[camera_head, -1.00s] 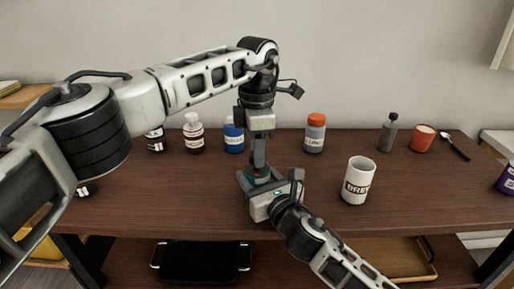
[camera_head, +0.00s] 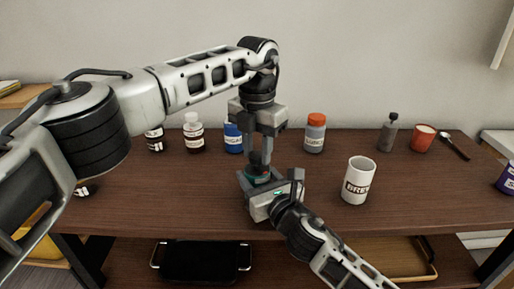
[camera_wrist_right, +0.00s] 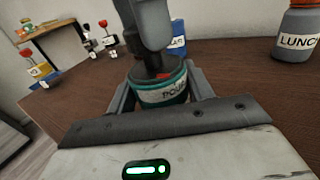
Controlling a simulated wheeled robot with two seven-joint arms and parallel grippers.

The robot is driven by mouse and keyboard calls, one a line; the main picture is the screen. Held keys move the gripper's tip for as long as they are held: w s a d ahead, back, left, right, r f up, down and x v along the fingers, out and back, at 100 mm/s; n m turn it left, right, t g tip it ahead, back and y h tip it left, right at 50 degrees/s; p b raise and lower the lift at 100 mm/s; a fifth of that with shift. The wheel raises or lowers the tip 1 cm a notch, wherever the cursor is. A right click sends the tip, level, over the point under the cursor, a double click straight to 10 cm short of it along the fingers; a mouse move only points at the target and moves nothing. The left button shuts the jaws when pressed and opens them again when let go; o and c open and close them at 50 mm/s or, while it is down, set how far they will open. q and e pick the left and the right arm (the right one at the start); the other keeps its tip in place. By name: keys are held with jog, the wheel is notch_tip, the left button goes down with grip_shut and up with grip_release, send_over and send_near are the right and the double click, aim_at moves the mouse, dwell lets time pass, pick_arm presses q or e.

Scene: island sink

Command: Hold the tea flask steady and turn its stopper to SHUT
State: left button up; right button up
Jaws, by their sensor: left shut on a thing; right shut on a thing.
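The tea flask (camera_head: 257,174), dark with a teal body, stands near the front middle of the wooden table, mostly hidden by my grippers. In the right wrist view its teal band (camera_wrist_right: 163,92) carries a partly covered label that seems to read "POUR". My right gripper (camera_head: 268,182) is shut around the flask's body from the front. My left gripper (camera_head: 260,158) points straight down from above and is shut on the stopper. The stopper is almost wholly hidden by the fingers; a small red patch shows beside them in the right wrist view.
A white mug (camera_head: 358,182) stands right of the flask. Behind are a blue-labelled bottle (camera_head: 233,138), a white-capped bottle (camera_head: 194,135), an orange-lidded jar (camera_head: 315,134), a grey bottle (camera_head: 388,134) and a red cup (camera_head: 423,139). The table's front edge is close to the flask.

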aim_at(257, 155)
pick_arm(q)
jog(key=n, duration=0.4)
jog(key=shift+n, duration=0.3)
pick_arm(e)
jog(key=shift+f, duration=0.1)
pick_arm(q)
jog(key=shift+r+n, duration=0.1)
jog(key=shift+n, duration=1.9)
jog(key=o, duration=1)
notch_tip(257, 155, up, 12)
pick_arm(e)
jog(key=o, duration=1.1)
